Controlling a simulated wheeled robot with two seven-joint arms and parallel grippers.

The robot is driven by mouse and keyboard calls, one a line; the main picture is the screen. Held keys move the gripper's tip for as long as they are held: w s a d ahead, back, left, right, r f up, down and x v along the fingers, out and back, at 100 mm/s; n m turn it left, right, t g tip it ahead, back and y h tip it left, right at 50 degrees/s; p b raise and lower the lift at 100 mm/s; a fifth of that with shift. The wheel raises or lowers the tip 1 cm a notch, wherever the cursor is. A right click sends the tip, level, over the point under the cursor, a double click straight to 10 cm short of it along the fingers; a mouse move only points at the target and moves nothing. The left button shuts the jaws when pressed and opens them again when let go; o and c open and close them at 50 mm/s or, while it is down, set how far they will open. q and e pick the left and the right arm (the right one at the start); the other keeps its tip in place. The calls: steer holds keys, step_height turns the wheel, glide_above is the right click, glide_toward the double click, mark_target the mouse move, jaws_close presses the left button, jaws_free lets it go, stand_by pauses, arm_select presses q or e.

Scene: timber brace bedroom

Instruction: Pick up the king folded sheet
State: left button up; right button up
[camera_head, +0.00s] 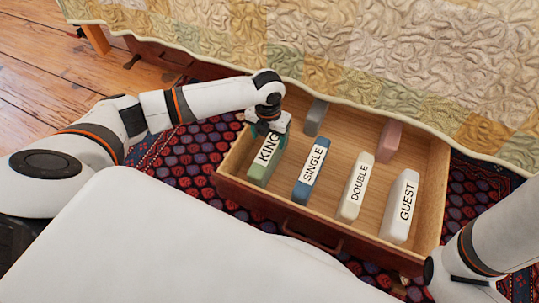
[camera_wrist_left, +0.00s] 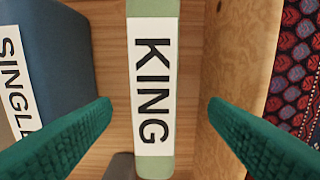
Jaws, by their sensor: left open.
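The king folded sheet (camera_head: 259,169) is a green bundle with a white label reading KING. It stands on edge at the left end of the open wooden drawer (camera_head: 335,238). My left gripper (camera_head: 268,128) is over its far end. In the left wrist view, the king folded sheet (camera_wrist_left: 152,165) lies between the two green fingers of my left gripper (camera_wrist_left: 158,125). The fingers are spread wide, with a gap on both sides of the sheet. My right arm comes in at the lower right, but its gripper is out of view.
A blue SINGLE sheet (camera_head: 303,191) stands beside the king sheet, followed by the DOUBLE (camera_head: 347,209) and GUEST (camera_head: 391,228) sheets. Grey (camera_head: 316,117) and pink (camera_head: 389,140) bundles stand behind. The drawer's left wall is close to the king sheet. A quilted bed overhangs the back.

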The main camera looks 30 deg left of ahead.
mark_target(270, 147)
arm_select(q)
steer(key=f+b, duration=0.5)
steer(key=shift+s+d+f, duration=0.2)
steer(key=shift+s+d, duration=0.05)
steer(key=shift+d, duration=0.05)
steer(key=shift+r, duration=0.15)
steer(key=shift+c, duration=0.2)
jaws_close()
